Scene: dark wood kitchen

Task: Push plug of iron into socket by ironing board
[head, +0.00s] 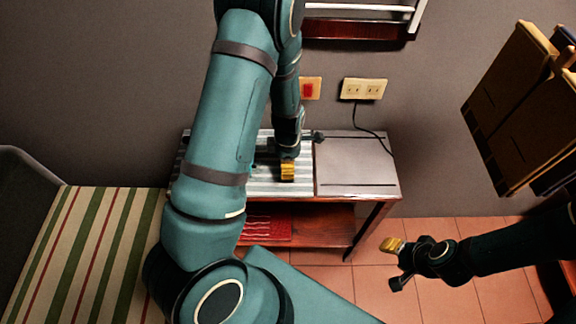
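The beige wall socket plate (363,89) is on the grey wall at top centre-right. A black cord (360,122) runs from its lower left edge down to the right side of a low cabinet; I cannot make out a plug at its upper end. No iron can be made out. A striped green, red and cream surface (90,245) at left may be the ironing board. My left gripper (290,158) is over the cabinet's ridged top, below and left of the socket; its fingers are partly hidden. My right gripper (395,264) is open and empty, low at right.
The low wooden cabinet (325,212) has a ridged top and a flat grey panel (355,163). A wall rack (360,33) hangs above, and brown boxy objects (510,105) are at right. Some tiled floor (365,300) is clear.

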